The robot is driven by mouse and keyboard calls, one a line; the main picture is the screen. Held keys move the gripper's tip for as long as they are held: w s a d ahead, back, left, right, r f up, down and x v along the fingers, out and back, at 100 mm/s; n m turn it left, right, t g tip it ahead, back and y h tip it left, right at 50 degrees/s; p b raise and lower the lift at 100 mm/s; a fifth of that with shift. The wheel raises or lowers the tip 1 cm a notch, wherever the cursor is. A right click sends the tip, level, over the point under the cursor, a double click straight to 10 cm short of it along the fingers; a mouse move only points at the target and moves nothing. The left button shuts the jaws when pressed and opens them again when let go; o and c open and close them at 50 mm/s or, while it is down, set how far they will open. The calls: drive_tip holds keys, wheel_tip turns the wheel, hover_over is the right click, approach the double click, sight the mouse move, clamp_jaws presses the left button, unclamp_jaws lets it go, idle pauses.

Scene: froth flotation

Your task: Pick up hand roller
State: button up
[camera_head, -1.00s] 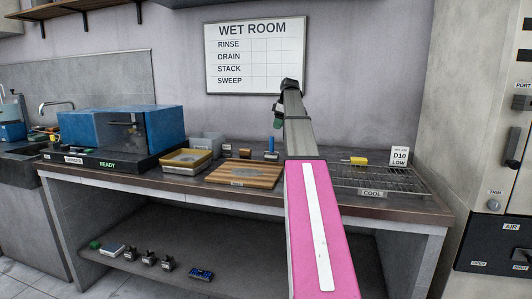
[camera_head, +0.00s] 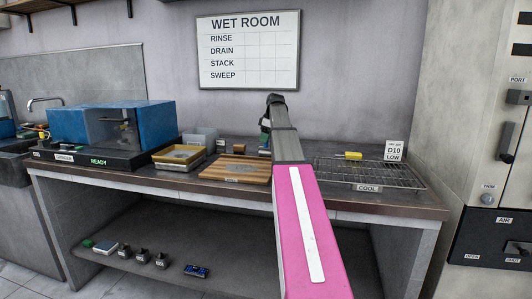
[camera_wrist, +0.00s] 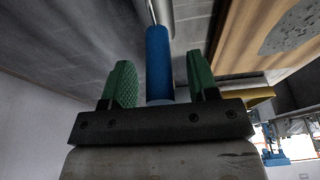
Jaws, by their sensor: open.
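The hand roller shows in the wrist view as a blue cylindrical handle (camera_wrist: 158,62) with a grey metal part at its top. My gripper (camera_wrist: 158,85) has green finger pads, one on each side of the handle, with gaps on both sides. It is open and holds nothing. In the head view my gripper (camera_head: 265,127) hangs low over the back of the counter, mostly hidden by my arm. The roller is hard to make out there behind the arm.
A wooden board (camera_head: 237,176) lies left of my arm, with a yellow-rimmed tray (camera_head: 180,158) and a blue machine (camera_head: 105,130) further left. A wire rack (camera_head: 375,172) with a yellow item (camera_head: 353,156) and a D10 card (camera_head: 395,151) is on the right.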

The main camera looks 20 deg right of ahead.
drive_tip(key=shift+w+a+f, duration=0.1)
drive_tip(key=shift+f, duration=0.5)
clamp_jaws()
drive_tip(key=c, duration=1)
unclamp_jaws()
drive_tip(key=shift+r, duration=0.15)
